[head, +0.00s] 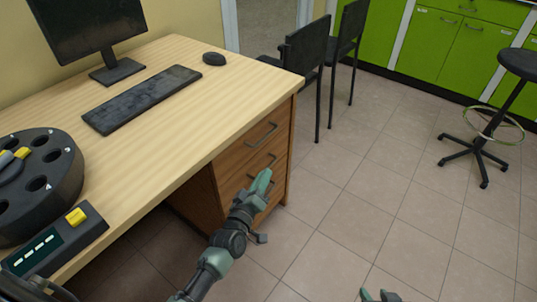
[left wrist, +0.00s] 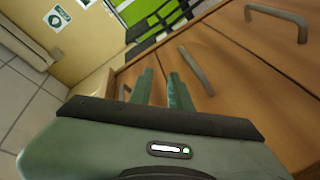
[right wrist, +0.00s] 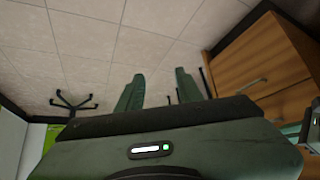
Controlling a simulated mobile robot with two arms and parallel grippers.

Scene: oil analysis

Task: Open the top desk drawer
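The wooden desk's drawer unit shows in the head view, with its top drawer (head: 247,146) closed under the desktop. A metal bar handle (head: 262,133) is on its front. My left gripper (head: 262,180) is in front of the lower drawers in this view, below that handle. In the left wrist view its two fingers (left wrist: 160,90) are apart with nothing between them. A drawer handle (left wrist: 196,70) is just beyond them, apart from the fingers. My right gripper (head: 380,295) is at the bottom edge of the head view. In the right wrist view its fingers (right wrist: 160,90) are apart and empty.
The desktop (head: 190,115) holds a monitor (head: 90,25), keyboard (head: 142,98), mouse (head: 214,58) and a black round device (head: 65,190). Black chairs (head: 305,50) stand behind the desk. A stool (head: 480,145) stands at right. The tiled floor (head: 360,210) right of the drawers is clear.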

